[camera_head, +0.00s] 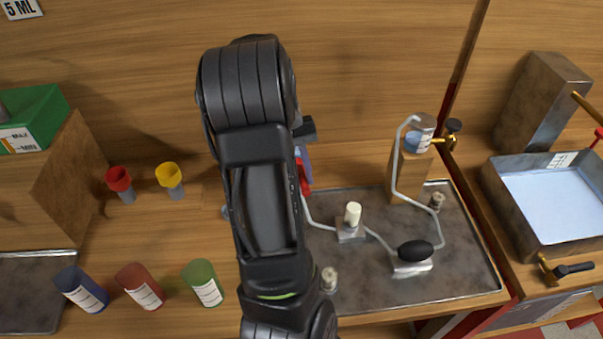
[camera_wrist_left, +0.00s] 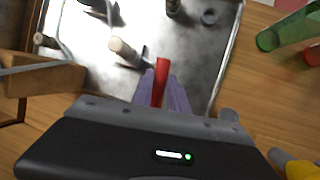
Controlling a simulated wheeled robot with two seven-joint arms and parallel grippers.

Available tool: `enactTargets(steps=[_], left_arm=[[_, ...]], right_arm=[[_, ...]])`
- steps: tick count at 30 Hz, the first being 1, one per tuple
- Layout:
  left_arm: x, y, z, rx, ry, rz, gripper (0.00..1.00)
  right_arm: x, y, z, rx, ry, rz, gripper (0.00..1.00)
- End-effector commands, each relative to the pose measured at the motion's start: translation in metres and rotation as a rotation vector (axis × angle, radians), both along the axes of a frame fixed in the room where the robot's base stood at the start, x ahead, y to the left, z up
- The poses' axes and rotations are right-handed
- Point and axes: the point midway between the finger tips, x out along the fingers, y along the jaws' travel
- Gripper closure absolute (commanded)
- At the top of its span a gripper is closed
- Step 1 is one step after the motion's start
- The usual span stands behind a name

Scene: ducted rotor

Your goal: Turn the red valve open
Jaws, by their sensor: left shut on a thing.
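A red handle (camera_wrist_left: 161,76), which looks like the red valve's lever, sits between the two purple-grey fingers of my left gripper (camera_wrist_left: 160,92) in the left wrist view. The gripper is shut on it. In the head view only a sliver of the red handle (camera_head: 304,180) shows beside my dark arm. My left gripper (camera_head: 305,158) is mostly hidden there behind the arm. The valve's body is hidden. A bent grey tube (camera_head: 320,226) runs from near the handle to a white-topped fitting (camera_head: 353,214). My right gripper is not in view.
A metal tray (camera_head: 460,270) carries tubing and a black bulb (camera_head: 415,251). A jar (camera_head: 420,132) stands on a wooden block. Coloured cups, including a green one (camera_head: 203,283), stand at left. A water basin (camera_head: 515,215) is at right, with another red handle (camera_head: 598,136) near it.

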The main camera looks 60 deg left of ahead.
Motion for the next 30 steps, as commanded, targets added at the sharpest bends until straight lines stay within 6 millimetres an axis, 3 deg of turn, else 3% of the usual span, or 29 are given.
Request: enactTargets(steps=[4,5,13,25,30], left_arm=[[-0.0004,0.0009,0.0004,0.003,-0.001,-0.002,1.0],[-0.0004,0.0009,0.0004,0.003,-0.001,-0.002,0.8],[-0.0003,0.0005,0.0002,0.001,0.0,0.0,0.59],[-0.0002,0.0001,0.0,0.0,0.0,0.008,0.59],[-0.0007,-0.0006,-0.0002,0.001,-0.002,0.092,0.59]], right_arm=[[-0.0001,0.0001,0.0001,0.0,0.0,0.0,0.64],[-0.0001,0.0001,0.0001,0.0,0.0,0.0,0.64],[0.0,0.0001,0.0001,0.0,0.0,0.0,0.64],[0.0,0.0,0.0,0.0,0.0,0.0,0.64],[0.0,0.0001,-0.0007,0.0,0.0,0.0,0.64]])
